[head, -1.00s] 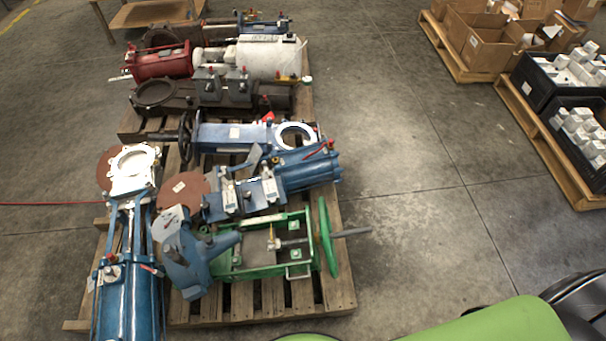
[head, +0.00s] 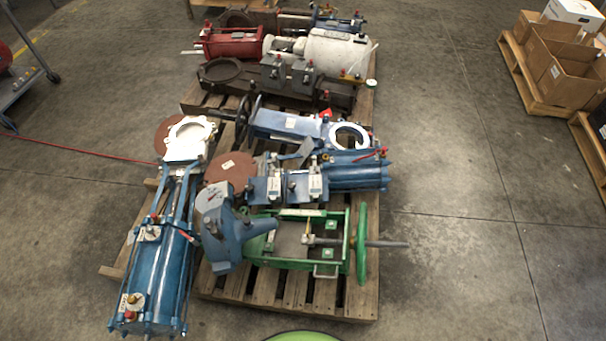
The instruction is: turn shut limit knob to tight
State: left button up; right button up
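On the near left, a blue cylinder actuator (head: 158,275) lies beside and partly over the pallet's left edge. Its near end carries a small red knob (head: 130,316) and a brass-coloured knob (head: 131,299) close together, with a pale round plate around them. Another small fitting (head: 150,233) sits at the cylinder's far end. Lettering is too small to read, so I cannot tell which part is the shut limit knob or how tight it is. Neither of my grippers is in view.
A wooden pallet (head: 262,283) holds a green valve frame with a green handwheel (head: 361,245) and its protruding rod. A second pallet behind holds red and white actuators. A grey cart (head: 30,75) stands far left, cardboard boxes (head: 560,75) far right.

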aim_at(249, 187)
jog(key=k+j+z, duration=0.15)
jog(key=j+z, duration=0.15)
jog(key=z, duration=0.15)
jog(key=k+j+z, duration=0.2)
jog(key=z, duration=0.2)
jog(key=k+j+z, duration=0.25)
jog(key=z, duration=0.2)
